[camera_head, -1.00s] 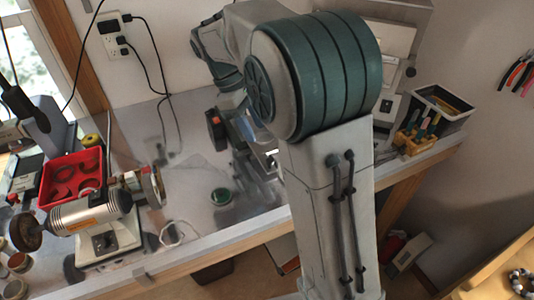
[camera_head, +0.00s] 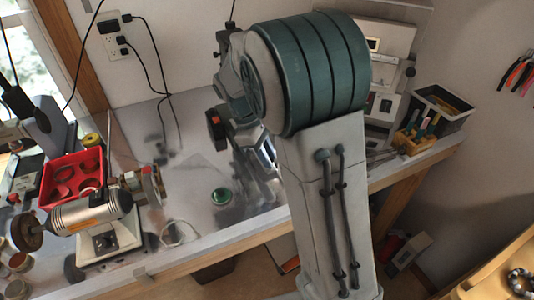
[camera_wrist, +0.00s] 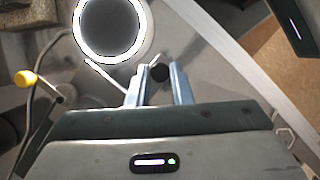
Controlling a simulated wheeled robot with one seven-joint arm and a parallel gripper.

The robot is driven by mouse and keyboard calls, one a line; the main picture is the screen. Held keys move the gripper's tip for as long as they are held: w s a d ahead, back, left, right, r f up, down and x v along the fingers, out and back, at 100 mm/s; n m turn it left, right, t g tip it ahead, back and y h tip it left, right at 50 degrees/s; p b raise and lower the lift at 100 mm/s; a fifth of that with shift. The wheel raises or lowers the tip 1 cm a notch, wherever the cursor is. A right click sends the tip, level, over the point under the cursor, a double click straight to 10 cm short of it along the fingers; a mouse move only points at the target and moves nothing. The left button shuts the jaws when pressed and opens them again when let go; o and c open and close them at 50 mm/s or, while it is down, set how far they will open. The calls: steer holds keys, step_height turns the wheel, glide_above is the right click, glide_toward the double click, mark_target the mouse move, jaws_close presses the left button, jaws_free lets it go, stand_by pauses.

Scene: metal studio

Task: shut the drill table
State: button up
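My gripper (camera_wrist: 159,88) points away from the wrist camera, its two pale blue fingers apart. A small round black knob (camera_wrist: 159,72) shows at the fingertips, between the fingers; I cannot tell whether they touch it. A bright-rimmed dark disc (camera_wrist: 108,28) lies beyond, up and left of the fingers. A yellow knob on a dark rod (camera_wrist: 25,78) is at the left. I cannot tell which of these belongs to the drill table. In the head view, my arm hides most of the machine behind it; a red and black part (camera_head: 214,122) shows at its left.
A metal-topped workbench (camera_head: 190,222) holds a bench grinder (camera_head: 92,215), a red tray (camera_head: 72,178) and a green round piece (camera_head: 221,196). A black bin (camera_head: 441,108) stands at the right. The bench is fairly clear around the green piece.

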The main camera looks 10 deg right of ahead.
jaws_close()
steer(key=shift+w+a+p, duration=0.15)
steer(key=shift+w+p, duration=0.2)
steer(key=shift+w, duration=0.5)
steer(key=shift+w+a+p, duration=0.15)
steer(key=shift+w+p, duration=0.15)
steer(key=shift+w, duration=0.55)
steer(key=o, duration=0.7)
jaws_free()
steer(key=shift+r, duration=0.1)
steer(key=v, duration=1.3)
steer(key=shift+w+a+r+b, duration=0.1)
steer(key=shift+a+r+b, duration=0.1)
steer(key=shift+r+b, duration=0.1)
